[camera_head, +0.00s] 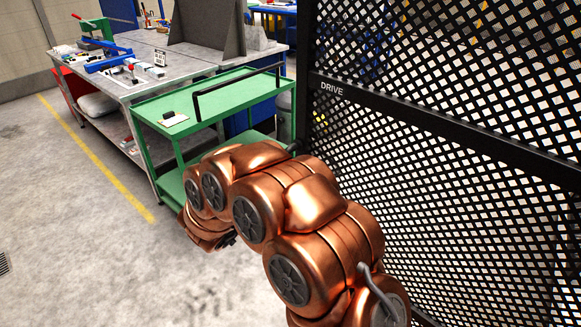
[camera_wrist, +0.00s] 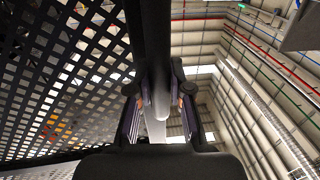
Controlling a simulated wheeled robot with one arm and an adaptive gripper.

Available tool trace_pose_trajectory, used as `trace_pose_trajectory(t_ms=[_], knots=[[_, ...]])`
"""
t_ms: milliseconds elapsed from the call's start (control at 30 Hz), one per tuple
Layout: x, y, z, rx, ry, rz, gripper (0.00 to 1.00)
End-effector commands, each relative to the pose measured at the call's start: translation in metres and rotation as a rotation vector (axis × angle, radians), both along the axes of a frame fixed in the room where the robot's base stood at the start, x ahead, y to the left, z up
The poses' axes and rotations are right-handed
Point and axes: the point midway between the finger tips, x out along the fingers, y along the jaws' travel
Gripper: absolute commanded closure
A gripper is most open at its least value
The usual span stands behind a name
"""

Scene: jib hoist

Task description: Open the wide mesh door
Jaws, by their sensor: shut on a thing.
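The wide mesh door (camera_head: 450,137) is a black framed panel of diamond mesh on the right of the head view, with a crossbar lettered DRIVE. Its mesh (camera_wrist: 75,75) also fills the left of the wrist view. In the wrist view my gripper (camera_wrist: 160,100) has its two fingers closed on either side of a dark upright bar (camera_wrist: 149,40), which looks like the door's handle. In the head view my copper arm reaches along the door's left edge and hides the gripper and the handle.
A green trolley (camera_head: 225,96) stands just beyond my arm, close to the door's left edge. A grey workbench (camera_head: 125,85) with tools is behind it. Open concrete floor (camera_head: 75,215) with a yellow line lies to the left.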

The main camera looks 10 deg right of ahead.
Motion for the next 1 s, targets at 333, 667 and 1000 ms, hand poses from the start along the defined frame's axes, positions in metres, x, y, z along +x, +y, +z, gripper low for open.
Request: trace_pose_trajectory(t_ms=[333, 667, 1000], knots=[[0.0034, -0.0049, 0.0023, 0.000, -0.005, -0.001, 0.77], [0.0023, -0.0049, 0.0015, 0.000, -0.003, -0.003, 0.55], [-0.0028, 0.0017, 0.0014, 0.000, -0.003, -0.002, 0.55]])
